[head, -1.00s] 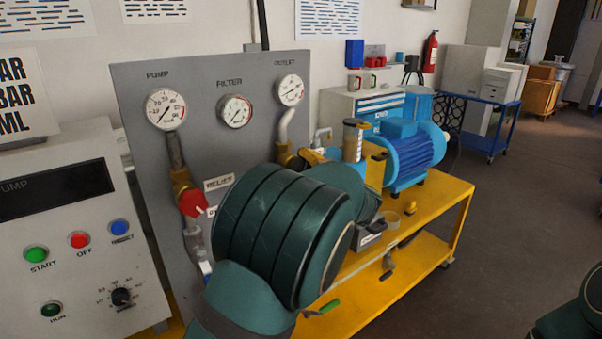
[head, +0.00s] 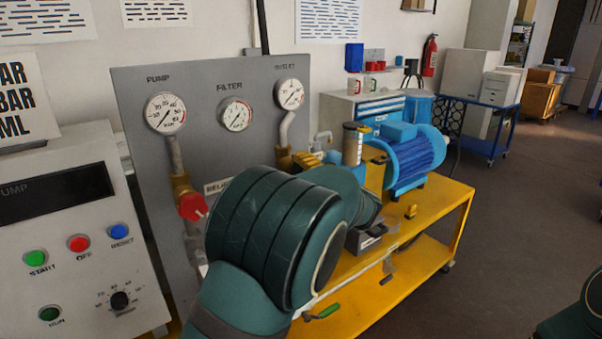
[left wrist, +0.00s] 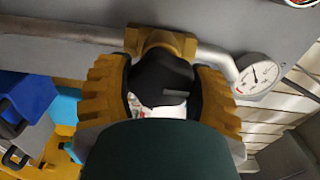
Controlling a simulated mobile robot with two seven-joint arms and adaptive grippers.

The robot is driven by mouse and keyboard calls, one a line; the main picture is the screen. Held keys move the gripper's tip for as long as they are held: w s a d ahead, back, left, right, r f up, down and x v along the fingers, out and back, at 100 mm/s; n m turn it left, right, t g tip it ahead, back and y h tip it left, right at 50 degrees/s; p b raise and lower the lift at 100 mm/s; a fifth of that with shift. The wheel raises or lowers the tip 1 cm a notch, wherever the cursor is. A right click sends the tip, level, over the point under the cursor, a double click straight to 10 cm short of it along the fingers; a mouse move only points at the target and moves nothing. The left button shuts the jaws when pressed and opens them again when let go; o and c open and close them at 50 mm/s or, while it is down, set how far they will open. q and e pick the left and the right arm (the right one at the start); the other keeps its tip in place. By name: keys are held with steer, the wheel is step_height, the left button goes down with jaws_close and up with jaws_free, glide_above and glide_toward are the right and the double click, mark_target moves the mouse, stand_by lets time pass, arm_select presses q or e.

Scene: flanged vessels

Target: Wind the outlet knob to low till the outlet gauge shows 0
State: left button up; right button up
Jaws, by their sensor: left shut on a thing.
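The outlet gauge (head: 289,94) is a round white dial at the panel's upper right, on a bent silver pipe. It also shows in the left wrist view (left wrist: 257,74); its needle is too small to read surely. The outlet knob (left wrist: 164,72) is black, in front of a brass valve body (left wrist: 160,40). My left gripper (left wrist: 163,92) has its two yellow ribbed fingers on either side of the knob and is shut on it. A white and red patch shows between the fingers. In the head view my teal arm hides the knob and most of the gripper. My right gripper is out of view.
The pump gauge (head: 165,113), filter gauge (head: 235,114) and red relief knob (head: 192,206) are on the grey panel (head: 205,80). A control box (head: 60,240) stands left. A blue motor (head: 412,158) stands on the yellow bench (head: 440,207). Floor at right is clear.

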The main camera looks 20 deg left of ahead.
arm_select(q)
steer(key=o, duration=1.2)
steer(key=v, duration=1.2)
